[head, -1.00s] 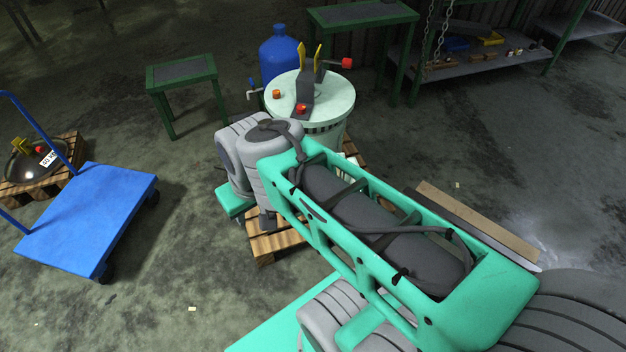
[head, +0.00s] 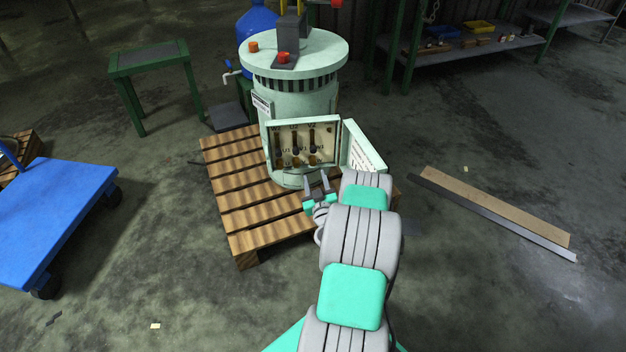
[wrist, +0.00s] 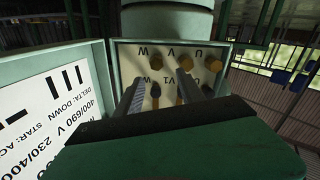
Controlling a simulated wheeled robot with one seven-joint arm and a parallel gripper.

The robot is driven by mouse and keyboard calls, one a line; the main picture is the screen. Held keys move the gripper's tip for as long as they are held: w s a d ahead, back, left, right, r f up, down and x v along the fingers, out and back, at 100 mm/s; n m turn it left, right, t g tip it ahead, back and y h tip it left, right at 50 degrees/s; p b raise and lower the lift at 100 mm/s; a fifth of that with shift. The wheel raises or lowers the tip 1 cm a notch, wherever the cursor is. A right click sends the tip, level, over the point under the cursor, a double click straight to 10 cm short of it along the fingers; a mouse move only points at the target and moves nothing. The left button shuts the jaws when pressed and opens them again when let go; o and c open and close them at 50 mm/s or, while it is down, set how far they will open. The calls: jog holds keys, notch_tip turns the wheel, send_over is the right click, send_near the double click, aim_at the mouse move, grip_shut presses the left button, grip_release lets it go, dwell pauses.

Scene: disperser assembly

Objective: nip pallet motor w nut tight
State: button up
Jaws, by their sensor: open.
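The motor (head: 295,100) is a pale green upright cylinder standing on a wooden pallet (head: 235,190). Its terminal box (head: 303,145) is open at the front, and several brass nuts and dark posts show inside. My gripper (head: 318,188) is open and empty, just in front of the box's lower edge. In the wrist view its fingers (wrist: 163,85) point at the terminals, apart from the W nut.
The open box door (head: 364,147) stands out to the right, close to my arm; it also shows at left in the wrist view (wrist: 55,110). A blue cart (head: 55,210) is at left, a green table (head: 150,65) behind it.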

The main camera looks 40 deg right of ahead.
aim_at(313, 163)
jog(key=x, duration=0.7)
jog(key=shift+w+d+b, duration=0.15)
jog(key=shift+d+b, duration=0.15)
jog(key=shift+d, duration=0.1)
grip_shut()
